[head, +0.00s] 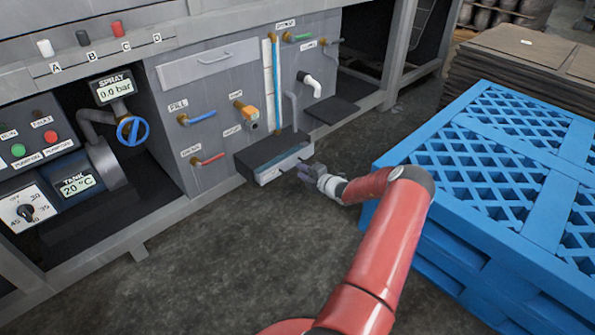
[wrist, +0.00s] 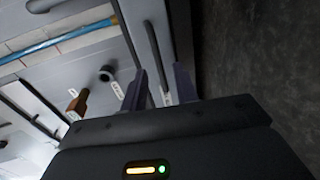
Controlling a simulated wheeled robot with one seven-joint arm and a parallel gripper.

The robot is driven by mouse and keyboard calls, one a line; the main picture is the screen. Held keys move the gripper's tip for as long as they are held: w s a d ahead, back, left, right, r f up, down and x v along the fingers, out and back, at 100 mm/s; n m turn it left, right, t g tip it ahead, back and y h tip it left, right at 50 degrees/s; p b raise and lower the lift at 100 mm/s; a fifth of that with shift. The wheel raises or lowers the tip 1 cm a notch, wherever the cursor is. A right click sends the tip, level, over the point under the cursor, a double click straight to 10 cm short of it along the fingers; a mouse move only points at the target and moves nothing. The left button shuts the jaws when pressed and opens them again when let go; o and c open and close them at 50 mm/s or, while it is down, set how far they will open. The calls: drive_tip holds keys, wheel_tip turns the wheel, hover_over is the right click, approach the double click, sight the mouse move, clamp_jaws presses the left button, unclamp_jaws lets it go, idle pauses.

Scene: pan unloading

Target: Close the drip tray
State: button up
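The drip tray (head: 264,177) is low on the cabinet front in the head view. It sticks out from under a dark housing (head: 262,148), with its light grey front facing the floor area and bluish contents showing through the gap at the top. My gripper (head: 305,173) is at the right part of the tray's front, very close to it; I cannot tell whether it touches. In the wrist view my gripper's (wrist: 160,92) two dark fingers stand apart, with a light surface and the end of a dark bar (wrist: 154,50) seen between them.
A blue pallet stack (head: 480,170) stands close on the right of my arm. Bare dark floor (head: 220,260) lies in front of the cabinet.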

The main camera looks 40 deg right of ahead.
drive_tip(key=shift+x, duration=1.45)
clamp_jaws()
